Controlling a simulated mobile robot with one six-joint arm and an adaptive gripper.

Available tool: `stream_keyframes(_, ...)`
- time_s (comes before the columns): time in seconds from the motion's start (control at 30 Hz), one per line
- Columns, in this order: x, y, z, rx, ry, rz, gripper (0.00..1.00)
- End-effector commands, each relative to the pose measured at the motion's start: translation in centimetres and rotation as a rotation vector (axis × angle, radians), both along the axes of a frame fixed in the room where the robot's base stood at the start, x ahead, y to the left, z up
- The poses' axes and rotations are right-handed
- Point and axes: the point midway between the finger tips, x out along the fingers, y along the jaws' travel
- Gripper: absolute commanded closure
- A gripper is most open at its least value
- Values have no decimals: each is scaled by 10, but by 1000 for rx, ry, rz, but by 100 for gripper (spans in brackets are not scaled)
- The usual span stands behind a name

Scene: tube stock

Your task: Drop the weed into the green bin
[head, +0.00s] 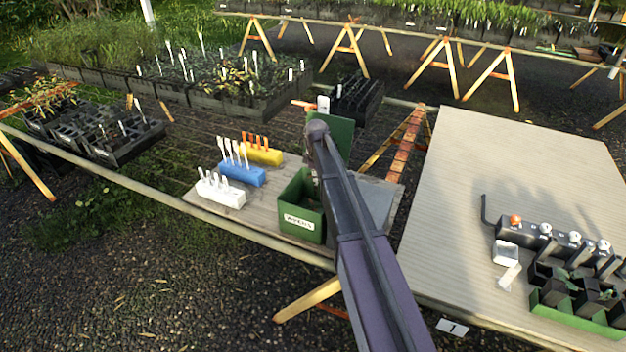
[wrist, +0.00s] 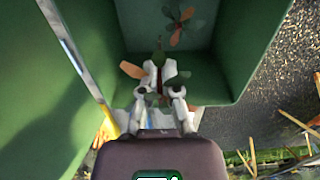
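The green bin (head: 315,233), with a white label on its front, stands on the slatted bench in the head view. Another small plant with orange and dark leaves (wrist: 178,20) shows farther down inside the bin. In the head view my arm hides the gripper and the held weed.
White (head: 221,193), blue (head: 242,173) and yellow (head: 262,155) blocks holding upright labels stand left of the bin. A green panel (head: 340,132) rises behind it. A pale table (head: 470,190) at right has a clear middle, with black pots (head: 558,283) near its front edge.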

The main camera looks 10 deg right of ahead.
Motion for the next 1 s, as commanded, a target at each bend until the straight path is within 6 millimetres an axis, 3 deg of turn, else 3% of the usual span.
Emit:
stream_keyframes(0.03, 0, 0, 0, 0, 0, 0, 100)
stream_keyframes(0.07, 0, 0, 0, 0, 0, 0, 93)
stream_keyframes(0.2, 0, 0, 0, 0, 0, 0, 52)
stream_keyframes(1.0, 0, -1, 1, 0, 0, -1, 51)
